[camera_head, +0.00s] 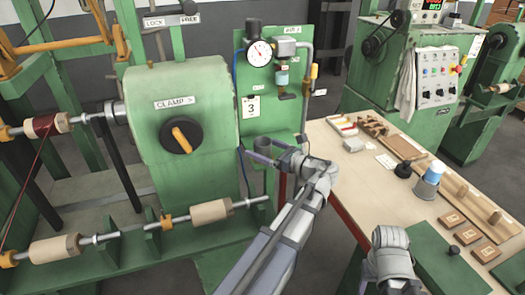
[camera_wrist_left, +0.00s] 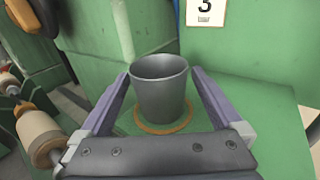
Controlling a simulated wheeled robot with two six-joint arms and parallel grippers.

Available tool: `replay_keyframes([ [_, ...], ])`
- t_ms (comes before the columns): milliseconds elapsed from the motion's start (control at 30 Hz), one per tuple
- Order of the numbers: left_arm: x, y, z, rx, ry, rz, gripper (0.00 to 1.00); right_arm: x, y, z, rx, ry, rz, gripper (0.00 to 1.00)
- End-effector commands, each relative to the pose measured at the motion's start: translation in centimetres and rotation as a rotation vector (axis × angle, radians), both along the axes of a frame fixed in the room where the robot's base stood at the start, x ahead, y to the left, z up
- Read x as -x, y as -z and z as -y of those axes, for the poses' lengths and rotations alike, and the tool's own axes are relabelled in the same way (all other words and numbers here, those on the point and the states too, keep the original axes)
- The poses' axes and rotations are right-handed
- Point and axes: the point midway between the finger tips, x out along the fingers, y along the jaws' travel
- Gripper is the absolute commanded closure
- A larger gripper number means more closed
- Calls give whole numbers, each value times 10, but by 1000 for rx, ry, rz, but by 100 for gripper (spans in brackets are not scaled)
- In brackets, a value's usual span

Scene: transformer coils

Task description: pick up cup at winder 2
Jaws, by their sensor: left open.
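A dark grey, empty-looking cup (camera_wrist_left: 160,92) stands upright on an orange-brown ring on a green ledge (camera_wrist_left: 245,125) in the left wrist view. In the head view the cup (camera_head: 266,147) is beside the green machine (camera_head: 180,110), partly hidden by my gripper. My left gripper (camera_wrist_left: 160,80) is open, with one purple-grey finger on each side of the cup. A gap shows on the right side; whether the left finger touches cannot be told. In the head view the left gripper (camera_head: 265,149) is at the cup.
A card marked 3 (camera_head: 251,107) hangs on the green panel above the cup. A gauge (camera_head: 260,53) and pipes are higher up. A shaft with wooden cores (camera_head: 210,213) runs in front of the machine.

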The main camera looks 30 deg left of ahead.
Motion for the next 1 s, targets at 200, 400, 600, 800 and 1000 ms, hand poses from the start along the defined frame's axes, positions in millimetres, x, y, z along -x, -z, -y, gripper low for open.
replay_keyframes([
  [200,0,0,0,0,0,0,18,0,0,0,0,0,0,50],
  [400,0,0,1,0,0,0,40,0,0,0,0,0,0,50],
  [600,0,0,1,0,0,0,63,0,0,0,0,0,0,50],
  [800,0,0,1,0,0,0,86,0,0,0,0,0,0,50],
  [1000,0,0,1,0,0,0,86,0,0,0,0,0,0,50],
])
